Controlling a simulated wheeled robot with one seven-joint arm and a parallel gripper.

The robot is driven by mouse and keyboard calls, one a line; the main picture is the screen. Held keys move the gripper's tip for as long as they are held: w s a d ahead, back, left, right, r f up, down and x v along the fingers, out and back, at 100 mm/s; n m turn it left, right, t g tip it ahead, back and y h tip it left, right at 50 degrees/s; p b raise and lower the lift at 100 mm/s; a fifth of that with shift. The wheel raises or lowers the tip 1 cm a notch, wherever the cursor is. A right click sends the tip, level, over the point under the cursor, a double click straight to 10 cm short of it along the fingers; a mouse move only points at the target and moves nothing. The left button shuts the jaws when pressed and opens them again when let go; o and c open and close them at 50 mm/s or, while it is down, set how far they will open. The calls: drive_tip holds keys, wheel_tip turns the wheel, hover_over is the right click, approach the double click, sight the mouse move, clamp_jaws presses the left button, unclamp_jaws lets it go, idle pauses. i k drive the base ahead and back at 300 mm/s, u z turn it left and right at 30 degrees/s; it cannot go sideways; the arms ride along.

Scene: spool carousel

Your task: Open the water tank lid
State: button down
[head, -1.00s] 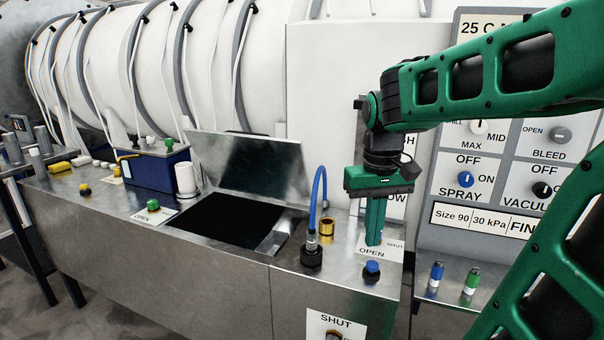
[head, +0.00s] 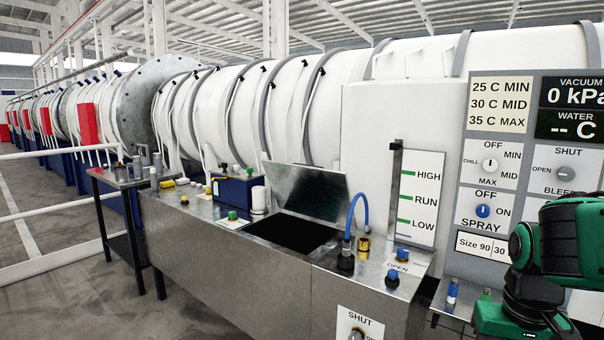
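The water tank lid (head: 306,189) is a flat grey metal plate. It stands raised and leaning back on the far side of a dark rectangular opening (head: 288,234) in the steel bench top. The opening is uncovered. My gripper (head: 505,322) is at the lower right, in front of the control panel and well away from the lid. Only its green body shows. Its fingers are cut off by the bottom edge of the picture.
A blue hose (head: 357,213) arches up right of the opening. A blue box (head: 236,192) and white cup (head: 258,198) stand to its left. Blue (head: 392,279) and green (head: 232,215) buttons sit on the bench (head: 205,240). The control panel (head: 500,150) rises at the right.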

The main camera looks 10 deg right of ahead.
sight(320, 193)
drive_tip(key=u, duration=0.65)
drive_tip(key=i, duration=1.85)
drive_tip(key=z, duration=0.55)
